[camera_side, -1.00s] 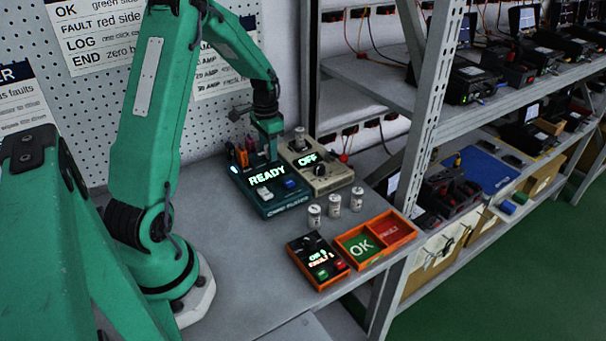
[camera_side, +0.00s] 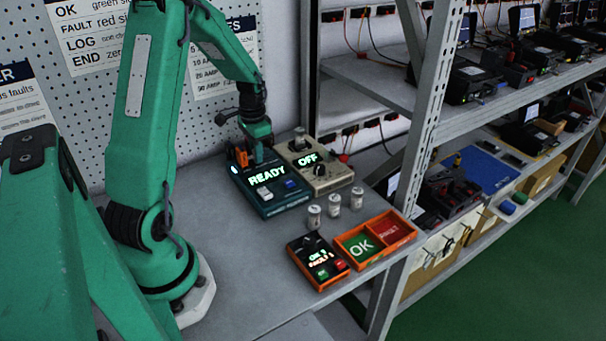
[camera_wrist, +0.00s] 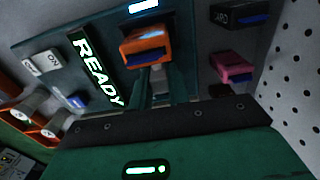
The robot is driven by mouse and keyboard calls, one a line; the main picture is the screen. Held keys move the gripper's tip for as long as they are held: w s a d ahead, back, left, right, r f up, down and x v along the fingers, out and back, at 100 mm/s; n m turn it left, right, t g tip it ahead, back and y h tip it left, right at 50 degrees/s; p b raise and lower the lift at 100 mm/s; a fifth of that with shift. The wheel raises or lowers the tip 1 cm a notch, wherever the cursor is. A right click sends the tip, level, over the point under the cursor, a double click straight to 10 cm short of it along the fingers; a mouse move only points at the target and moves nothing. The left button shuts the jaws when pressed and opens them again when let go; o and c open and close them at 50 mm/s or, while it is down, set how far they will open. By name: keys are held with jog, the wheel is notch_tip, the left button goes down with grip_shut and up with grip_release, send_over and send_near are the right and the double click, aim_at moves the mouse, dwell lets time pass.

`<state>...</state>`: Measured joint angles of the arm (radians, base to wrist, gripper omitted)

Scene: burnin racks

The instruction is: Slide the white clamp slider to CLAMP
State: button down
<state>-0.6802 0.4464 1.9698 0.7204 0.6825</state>
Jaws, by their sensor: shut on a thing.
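The teal bench unit (camera_side: 285,205) stands on the bench with its READY display lit. My gripper (camera_side: 258,158) is down at the back of this unit, behind the display. In the wrist view my gripper (camera_wrist: 155,88) is shut, with a narrow pale piece between its fingers that appears to be the white clamp slider (camera_wrist: 158,76), mostly hidden by them. An orange block (camera_wrist: 147,46) sits just beyond the fingertips, and it shows in the side view (camera_side: 240,157) left of the gripper. The CLAMP marking cannot be read.
A white switch (camera_side: 265,194) and a blue button (camera_side: 291,184) are on the unit's front. A beige unit (camera_side: 325,178) showing OFF stands close at right. Several metal cylinders (camera_side: 334,202), a counter box (camera_side: 318,262) and an orange tray (camera_side: 352,262) stand in front.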

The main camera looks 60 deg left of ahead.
jog(key=shift+s, duration=0.2)
jog(key=c, duration=1.3)
grip_release()
jog(key=shift+w, duration=0.1)
jog(key=shift+r, duration=3.95)
